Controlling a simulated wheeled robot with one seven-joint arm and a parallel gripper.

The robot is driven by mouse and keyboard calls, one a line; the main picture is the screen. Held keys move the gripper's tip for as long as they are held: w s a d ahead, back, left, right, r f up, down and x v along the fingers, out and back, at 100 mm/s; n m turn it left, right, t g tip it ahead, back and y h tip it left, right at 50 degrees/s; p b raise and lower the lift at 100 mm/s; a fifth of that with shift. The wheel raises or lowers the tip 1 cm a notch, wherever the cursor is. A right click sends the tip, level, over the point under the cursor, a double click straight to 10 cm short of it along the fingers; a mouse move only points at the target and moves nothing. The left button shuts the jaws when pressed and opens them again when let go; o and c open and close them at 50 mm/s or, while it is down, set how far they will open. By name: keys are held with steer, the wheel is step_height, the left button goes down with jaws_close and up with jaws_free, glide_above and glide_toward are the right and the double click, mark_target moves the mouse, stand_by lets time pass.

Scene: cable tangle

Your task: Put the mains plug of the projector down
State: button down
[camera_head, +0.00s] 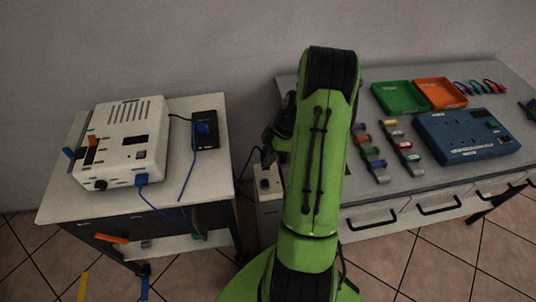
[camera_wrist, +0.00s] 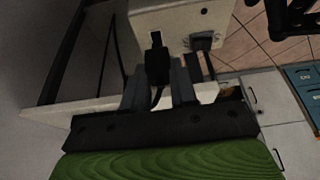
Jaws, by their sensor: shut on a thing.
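My gripper (camera_wrist: 157,85) is shut on a black plug (camera_wrist: 157,62), seen between its two grey fingers in the wrist view. A dark cord curls down from the plug. The plug is right in front of a white box (camera_wrist: 180,22); I cannot tell whether it touches it. In the head view my gripper (camera_head: 272,152) is partly hidden by my green arm, above the small pale box (camera_head: 266,193) at the bench's left end. The white projector-like unit (camera_head: 125,135) sits on the left cart. I cannot trace the held plug's cord to it.
A grey plug (camera_wrist: 206,41) with a cable sits at the white box. The left cart (camera_head: 214,170) also carries a black box (camera_head: 207,138) and blue cables. The right bench (camera_head: 400,92) holds green and orange trays, several coloured blocks and a blue panel unit (camera_head: 465,137).

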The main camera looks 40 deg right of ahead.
steer(key=w+a+r+n+p, duration=0.1)
steer(key=w+a+r+p, duration=0.1)
steer(key=w+a+r, duration=0.35)
steer(key=w+a+r+n+g+p, duration=0.1)
steer(key=w+a+r+n, duration=0.1)
steer(key=a, duration=0.6)
steer(key=w+a+r+n+p, duration=0.1)
steer(key=w+a+r+p, duration=0.1)
steer(key=w+a+r, duration=0.35)
steer(key=y+b, duration=0.1)
steer(key=b, duration=0.1)
glide_above(187, 181)
steer(key=d, duration=0.2)
steer(key=shift+g, duration=0.3)
steer(key=f, duration=1.1)
steer(key=shift+s+a+f, duration=0.1)
steer(key=shift+s+f, duration=0.05)
steer(key=shift+s, duration=0.15)
steer(key=shift+f, duration=0.2)
steer(key=c, duration=0.9)
jaws_free()
steer(key=shift+r, duration=0.1)
